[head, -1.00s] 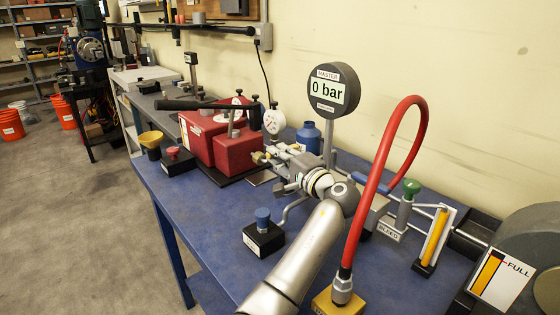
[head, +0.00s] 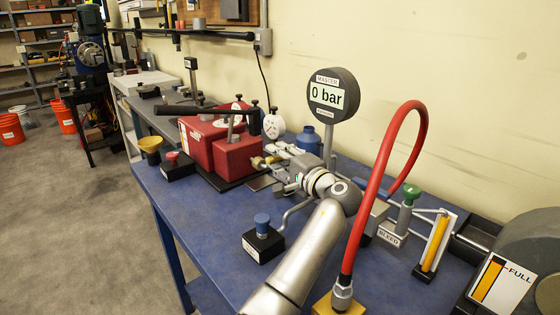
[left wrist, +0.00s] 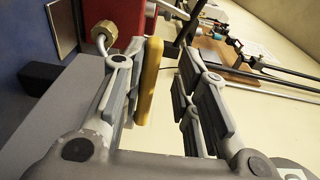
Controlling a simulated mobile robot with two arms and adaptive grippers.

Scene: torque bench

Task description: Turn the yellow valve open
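The yellow valve handle (left wrist: 149,80) is a flat bar seen edge-on in the left wrist view, beside a brass fitting and the red block. In the head view only a small yellowish part (head: 272,160) of it shows at the red block's right side. My left gripper (head: 281,159) is at the valve, its arm coming across the bench. In the left wrist view my left gripper (left wrist: 163,80) is open, with the handle between its fingers. The handle is close to the left-hand finger, and a gap shows to the other. Whether that near finger touches it I cannot tell. My right gripper is not in view.
The red block (head: 237,155) stands behind the valve. A red hose (head: 378,170) arches right of my arm. A blue-knobbed black block (head: 263,242) stands left of my forearm. The bench's front left is clear.

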